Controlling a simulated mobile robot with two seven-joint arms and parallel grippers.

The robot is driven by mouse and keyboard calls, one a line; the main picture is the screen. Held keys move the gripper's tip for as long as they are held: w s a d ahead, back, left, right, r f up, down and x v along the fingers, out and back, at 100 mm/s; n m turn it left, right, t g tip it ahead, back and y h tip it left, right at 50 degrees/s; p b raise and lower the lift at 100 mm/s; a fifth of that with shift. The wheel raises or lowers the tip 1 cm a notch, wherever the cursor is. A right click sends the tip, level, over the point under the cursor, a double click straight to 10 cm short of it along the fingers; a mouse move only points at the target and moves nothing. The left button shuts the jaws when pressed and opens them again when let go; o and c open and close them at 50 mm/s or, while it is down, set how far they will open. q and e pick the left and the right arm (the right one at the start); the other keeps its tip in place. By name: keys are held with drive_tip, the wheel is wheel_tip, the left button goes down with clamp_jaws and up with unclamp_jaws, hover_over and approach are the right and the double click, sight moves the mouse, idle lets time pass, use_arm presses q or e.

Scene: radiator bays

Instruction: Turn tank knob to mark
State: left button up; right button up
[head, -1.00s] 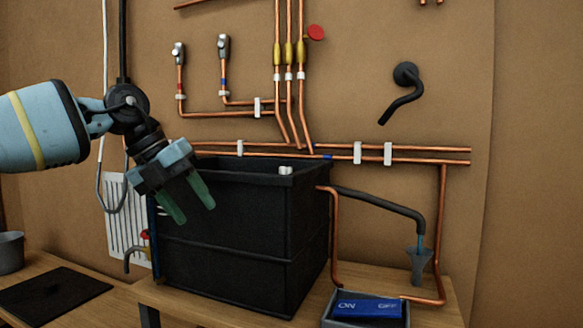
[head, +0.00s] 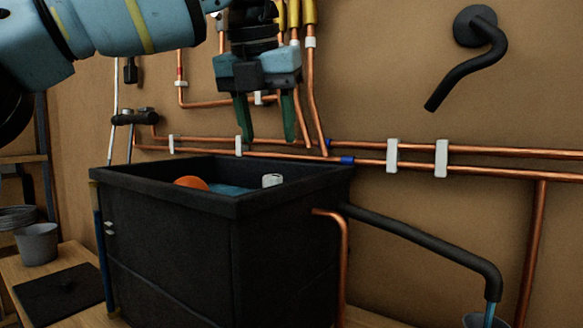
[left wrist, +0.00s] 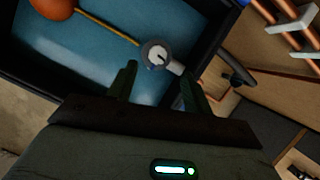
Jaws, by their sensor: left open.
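The black tank (head: 170,240) stands on the wooden bench with blue water inside. The tank knob (left wrist: 157,55) is a round grey piece with a white face and a dark pointer line, joined to a rod. It shows in the head view as a small white piece (head: 272,180) at the tank's right rear inside edge. An orange float (head: 191,183) lies in the water; it also shows in the left wrist view (left wrist: 52,8). My left gripper (head: 270,138) is open and empty above the tank, its green fingers pointing down, apart from the knob. My right gripper is not in view.
Copper pipes with white clips (head: 392,156) run along the wall behind the tank. A black pipe (head: 420,238) leaves the tank's right side, and a black bent spout (head: 470,65) sticks out from the wall. A grey pot (head: 37,244) stands at the left.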

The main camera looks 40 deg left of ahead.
sight(272, 176)
use_arm(q)
drive_tip(key=shift+s+x, duration=0.2)
drive_tip(key=shift+x, duration=3.55)
drive_tip(key=shift+s, duration=0.1)
drive_tip(key=c, duration=1)
drive_tip(key=shift+o, duration=0.2)
